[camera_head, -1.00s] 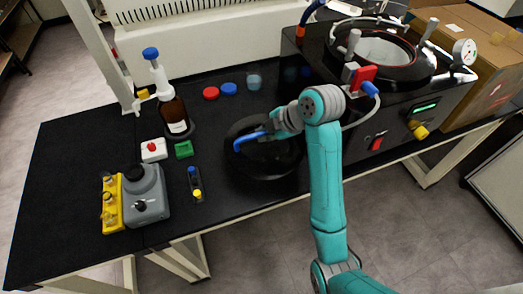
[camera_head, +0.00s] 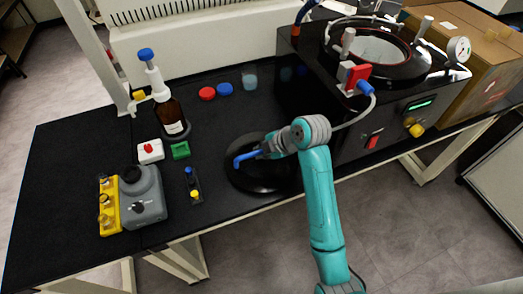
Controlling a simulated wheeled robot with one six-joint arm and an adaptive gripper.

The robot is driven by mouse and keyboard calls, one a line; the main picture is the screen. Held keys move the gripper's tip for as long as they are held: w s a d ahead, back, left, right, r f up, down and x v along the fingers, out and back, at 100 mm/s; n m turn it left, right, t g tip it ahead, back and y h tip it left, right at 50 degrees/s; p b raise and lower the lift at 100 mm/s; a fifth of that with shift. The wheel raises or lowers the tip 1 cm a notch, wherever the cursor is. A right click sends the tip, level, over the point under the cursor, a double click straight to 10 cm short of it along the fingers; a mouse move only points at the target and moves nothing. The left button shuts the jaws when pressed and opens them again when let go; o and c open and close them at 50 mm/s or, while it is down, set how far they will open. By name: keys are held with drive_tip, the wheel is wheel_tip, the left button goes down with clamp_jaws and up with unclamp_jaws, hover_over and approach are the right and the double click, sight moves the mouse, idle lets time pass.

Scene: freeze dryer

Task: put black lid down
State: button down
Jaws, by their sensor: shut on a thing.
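The black lid (camera_head: 246,180) is a round, shiny black disc at the middle of the black bench, near its front edge. It has a blue handle (camera_head: 243,159) on top. The lid appears level and at or very near the bench top; I cannot tell whether it touches. My gripper (camera_head: 262,153) reaches in from the right and is shut on the lid at its blue handle. The arm hides the right part of the lid.
The freeze dryer (camera_head: 365,95) stands at the right with its round chamber open on top. A brown bottle (camera_head: 171,117), red cap (camera_head: 207,93), blue cap (camera_head: 225,89), green block (camera_head: 180,150) and grey mixer (camera_head: 143,196) stand to the left and behind. The bench's front edge is close.

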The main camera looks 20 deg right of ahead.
drive_tip(key=c, duration=1.2)
unclamp_jaws()
drive_tip(key=shift+o, duration=0.2)
drive_tip(key=v, duration=0.7)
drive_tip(key=shift+s+d+r, duration=0.1)
drive_tip(key=shift+s+r, duration=0.05)
drive_tip(key=shift+r, duration=0.05)
drive_tip(key=shift+s, duration=0.1)
